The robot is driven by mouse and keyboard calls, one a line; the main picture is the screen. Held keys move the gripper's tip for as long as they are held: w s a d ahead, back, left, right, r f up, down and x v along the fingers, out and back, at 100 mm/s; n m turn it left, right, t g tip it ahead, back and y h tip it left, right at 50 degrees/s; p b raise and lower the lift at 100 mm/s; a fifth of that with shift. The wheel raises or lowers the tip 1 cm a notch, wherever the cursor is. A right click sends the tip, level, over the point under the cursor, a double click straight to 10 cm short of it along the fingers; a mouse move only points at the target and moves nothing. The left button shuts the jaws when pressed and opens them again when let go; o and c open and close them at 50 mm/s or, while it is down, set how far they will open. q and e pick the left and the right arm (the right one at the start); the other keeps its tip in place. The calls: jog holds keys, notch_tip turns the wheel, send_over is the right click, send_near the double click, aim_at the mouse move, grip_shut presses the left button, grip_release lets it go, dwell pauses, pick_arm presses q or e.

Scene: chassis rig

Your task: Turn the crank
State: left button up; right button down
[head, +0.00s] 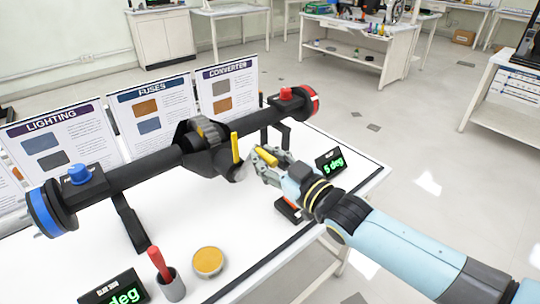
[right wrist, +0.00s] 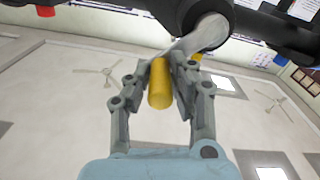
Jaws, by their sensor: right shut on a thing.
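The crank is a grey arm with a yellow handle (head: 266,156) at the front of the black housing (head: 210,150) in the middle of the long black shaft. My right gripper (head: 268,168) is shut on the yellow handle from the right. In the right wrist view the yellow handle (right wrist: 160,84) lies between the two grey fingers (right wrist: 172,75), and the grey crank arm (right wrist: 190,42) runs up to the right to a round hub. The fingers partly hide the handle. My left gripper is not in view.
A yellow upright bar (head: 235,147) stands on the housing. The shaft has a blue end (head: 50,208) and a red end (head: 308,100). A display (head: 330,162) reads "5 deg". A red-handled tool in a cup (head: 170,285) and a yellow disc (head: 208,261) are on the white table.

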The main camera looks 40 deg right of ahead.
jog(key=shift+s+a+r+n, duration=0.1)
jog(key=shift+a+r+n, duration=0.15)
jog(key=shift+a+n, duration=0.7)
jog(key=shift+s+a+r+n, duration=0.1)
jog(key=shift+a+r+n, duration=0.25)
jog(key=shift+n, duration=1.25)
jog(key=shift+a+r+n, duration=0.15)
jog(key=shift+a+n, duration=0.55)
jog(key=shift+n, duration=0.55)
jog(key=c, duration=1.2)
grip_release()
jog(key=shift+a, duration=0.1)
jog(key=shift+o, duration=0.2)
jog(key=s+d, duration=0.1)
jog(key=s, duration=1.1)
